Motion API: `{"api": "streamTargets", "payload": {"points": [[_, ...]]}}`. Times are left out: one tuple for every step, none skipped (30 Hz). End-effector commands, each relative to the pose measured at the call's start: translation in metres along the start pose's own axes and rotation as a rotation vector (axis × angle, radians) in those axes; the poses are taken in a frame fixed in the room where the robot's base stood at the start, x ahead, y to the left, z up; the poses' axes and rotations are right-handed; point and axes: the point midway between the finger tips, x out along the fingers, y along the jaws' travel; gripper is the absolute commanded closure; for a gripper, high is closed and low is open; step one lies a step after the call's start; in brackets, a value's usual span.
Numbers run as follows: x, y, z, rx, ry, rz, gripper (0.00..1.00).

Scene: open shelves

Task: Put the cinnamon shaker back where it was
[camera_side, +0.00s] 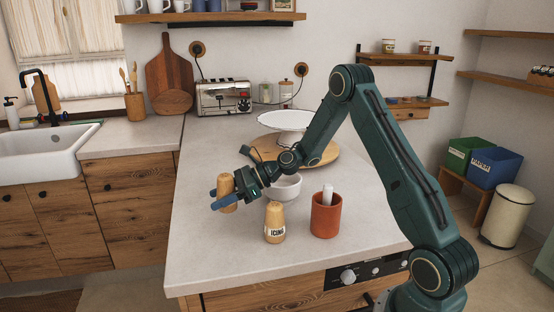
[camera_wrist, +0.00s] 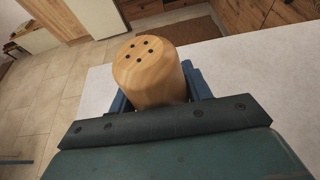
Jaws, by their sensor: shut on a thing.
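A light wooden shaker (camera_side: 226,184) is held between the blue fingers of my gripper (camera_side: 216,199) near the left side of the counter. It looks upright; I cannot tell whether its base touches the counter. In the wrist view the held shaker (camera_wrist: 149,72) shows several dark holes in its rounded top, and my gripper (camera_wrist: 157,92) is shut around it. No label shows on it, so I cannot read whether it is cinnamon. A second wooden shaker (camera_side: 274,218), with a label that seems to read ICING, stands on the counter right of my gripper.
On the counter (camera_side: 215,268), a terracotta pot (camera_side: 326,216) with a white object stands right of the ICING shaker. A white bowl (camera_side: 286,188) is behind my gripper. A round wooden board (camera_side: 320,152) and toaster (camera_side: 224,97) are farther back. The front left counter is clear.

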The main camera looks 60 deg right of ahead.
Motion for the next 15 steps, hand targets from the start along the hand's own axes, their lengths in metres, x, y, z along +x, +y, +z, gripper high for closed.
{"api": "streamTargets", "payload": {"points": [[0.000,0.000,0.000,0.000,-0.001,0.000,0.75],[0.000,0.000,0.000,0.000,0.000,0.000,0.75],[0.001,0.000,-0.001,0.001,0.000,0.000,0.75],[0.001,0.000,-0.002,0.001,0.000,0.000,0.75],[0.002,0.000,-0.004,0.001,0.000,0.000,0.75],[0.003,0.000,-0.007,0.002,0.000,0.000,0.75],[0.004,0.000,-0.010,0.004,0.000,0.000,0.75],[0.005,0.000,-0.013,0.004,0.000,0.001,0.75],[0.007,0.000,-0.017,0.004,0.001,0.001,0.75],[0.008,0.000,-0.020,0.003,0.001,0.001,0.75],[0.010,0.000,-0.023,0.004,0.001,0.001,0.75],[0.011,0.000,-0.028,0.004,0.001,0.001,0.75],[0.012,0.000,-0.030,0.003,0.000,0.001,0.75],[0.013,0.000,-0.033,0.003,0.000,0.001,0.75],[0.015,0.000,-0.035,0.003,0.000,0.000,0.75]]}}
